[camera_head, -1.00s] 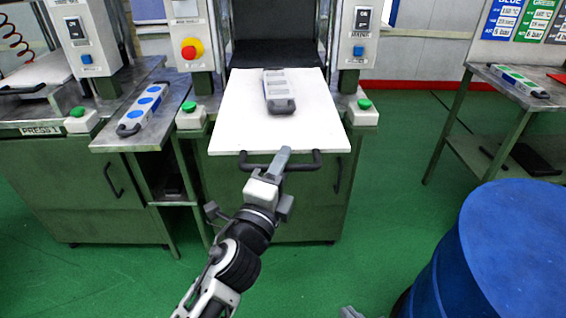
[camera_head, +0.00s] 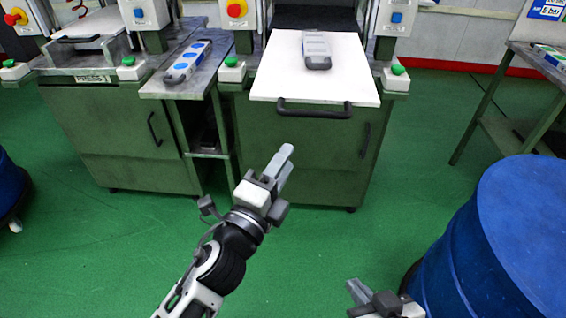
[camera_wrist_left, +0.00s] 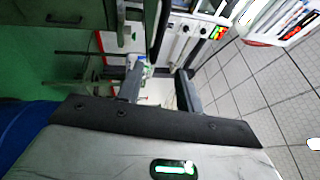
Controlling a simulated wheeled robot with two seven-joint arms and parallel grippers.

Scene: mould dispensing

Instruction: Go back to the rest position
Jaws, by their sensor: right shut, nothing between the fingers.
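My left gripper (camera_head: 283,168) is open and empty in the head view, over the green floor in front of the middle press and below its tray handle. In the left wrist view its two fingers (camera_wrist_left: 159,90) are spread with nothing between them. My right gripper (camera_head: 362,292) shows at the bottom edge, left of the blue drum, shut and empty. A grey mould (camera_head: 317,50) lies on the white tray (camera_head: 275,82) of the middle press. The black tray handle (camera_head: 315,109) is clear of both grippers.
A blue drum (camera_head: 530,220) stands close at the right, and another drum (camera_head: 8,190) at the left edge. A mould with blue inserts (camera_head: 187,62) lies on the side table (camera_head: 160,88). A metal table (camera_head: 530,62) is at the right. Green floor is free in front.

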